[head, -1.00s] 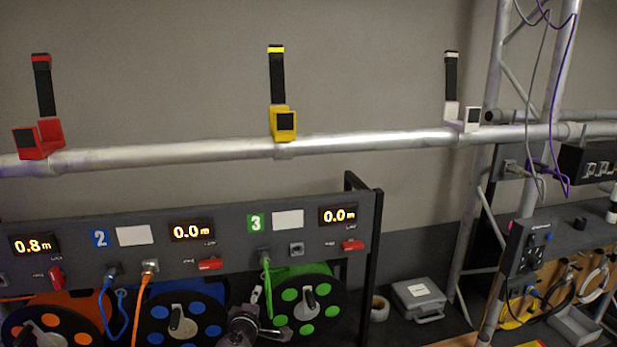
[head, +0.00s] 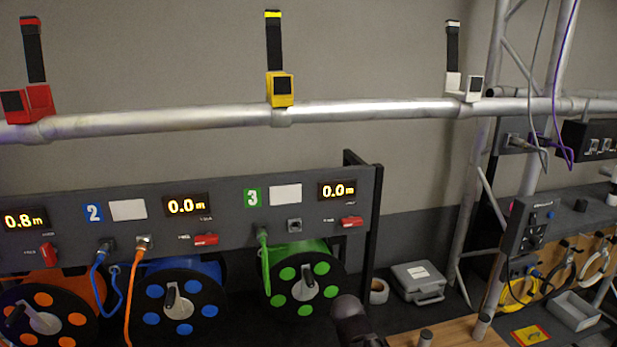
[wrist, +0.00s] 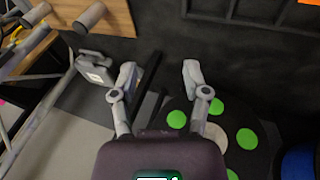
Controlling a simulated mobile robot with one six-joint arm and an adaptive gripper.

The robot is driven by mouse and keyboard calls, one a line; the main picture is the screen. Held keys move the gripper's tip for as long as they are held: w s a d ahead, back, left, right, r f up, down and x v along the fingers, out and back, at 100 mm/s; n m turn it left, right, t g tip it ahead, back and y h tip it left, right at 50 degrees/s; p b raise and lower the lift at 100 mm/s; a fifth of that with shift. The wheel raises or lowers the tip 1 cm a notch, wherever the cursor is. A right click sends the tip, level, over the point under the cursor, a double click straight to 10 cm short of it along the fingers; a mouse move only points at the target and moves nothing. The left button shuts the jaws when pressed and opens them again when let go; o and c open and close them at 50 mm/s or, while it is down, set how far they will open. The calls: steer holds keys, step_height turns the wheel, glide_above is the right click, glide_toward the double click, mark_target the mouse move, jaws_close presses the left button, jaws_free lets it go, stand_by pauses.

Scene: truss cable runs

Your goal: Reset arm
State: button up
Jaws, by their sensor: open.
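My gripper (wrist: 159,78) shows in the wrist view with its two fingers spread apart and nothing between them. It hangs near the green cable reel (wrist: 176,119), which lies below and to the right of the fingers in that view. In the head view only a dark rounded part of my arm shows at the bottom, just right of the green reel (head: 306,285). The fingers are not visible in the head view.
A grey rack panel (head: 225,215) carries displays and cables above orange, blue and green reels. A pipe (head: 360,111) with red (head: 28,104), yellow (head: 280,89) and white (head: 471,88) clamps runs above. A grey case (head: 418,282) sits right of the rack, beside truss legs.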

steer(key=s+d+f+m+g+y+b, duration=0.1)
steer(key=s+d+f+m+g+y, duration=0.1)
steer(key=s, duration=0.3)
steer(key=shift+d+f+m+g+y, duration=0.3)
steer(key=shift+d+f+g+y, duration=0.3)
steer(key=shift+d+f+y, duration=0.1)
steer(key=shift+w+a, duration=0.1)
steer(key=shift+a, duration=0.05)
